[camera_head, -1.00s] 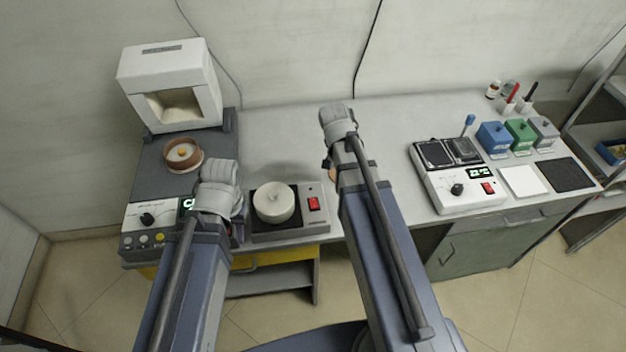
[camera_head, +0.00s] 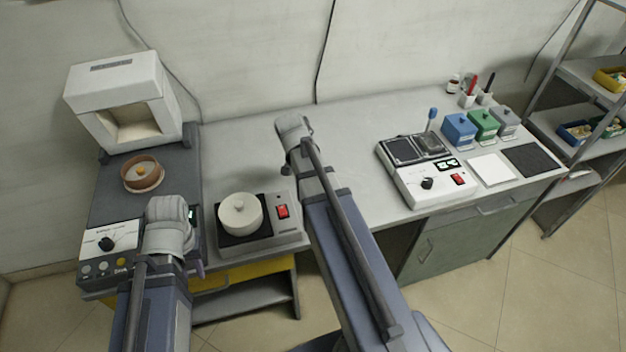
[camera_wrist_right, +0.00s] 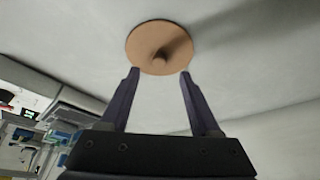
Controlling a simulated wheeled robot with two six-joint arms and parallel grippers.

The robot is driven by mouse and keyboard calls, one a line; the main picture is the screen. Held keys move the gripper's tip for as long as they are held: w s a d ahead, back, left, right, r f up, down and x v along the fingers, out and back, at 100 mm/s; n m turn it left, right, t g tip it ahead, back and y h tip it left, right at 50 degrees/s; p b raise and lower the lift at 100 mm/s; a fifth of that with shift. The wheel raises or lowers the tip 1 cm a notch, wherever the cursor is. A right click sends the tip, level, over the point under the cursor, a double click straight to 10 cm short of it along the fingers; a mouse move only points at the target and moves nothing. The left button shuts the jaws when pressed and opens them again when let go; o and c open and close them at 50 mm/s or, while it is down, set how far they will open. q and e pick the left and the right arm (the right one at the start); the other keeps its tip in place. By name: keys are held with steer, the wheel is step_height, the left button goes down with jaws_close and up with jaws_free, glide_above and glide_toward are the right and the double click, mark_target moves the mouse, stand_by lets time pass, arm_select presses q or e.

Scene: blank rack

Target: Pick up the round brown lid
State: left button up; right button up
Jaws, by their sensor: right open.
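The round brown lid (camera_wrist_right: 160,47) lies flat on a pale surface in the right wrist view, its small knob facing the camera. My right gripper (camera_wrist_right: 158,73) is open and empty, with its two dark fingers pointing at the lid. The fingertips are at the lid's near edge, one to each side; I cannot tell the remaining gap. In the head view the lid is hidden by my right arm.
A brown dish (camera_head: 142,173) sits on the dark-topped unit at left. A white round pot (camera_head: 240,213) stands on a small heater with a red switch. A white two-plate device (camera_head: 430,172) and blue, green and grey boxes stand at right. The bench's back middle is clear.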

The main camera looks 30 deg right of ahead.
steer(key=shift+b+x, duration=2.45)
steer(key=shift+x, duration=0.2)
steer(key=shift+s, duration=0.15)
steer(key=shift+r, duration=0.1)
jaws_close()
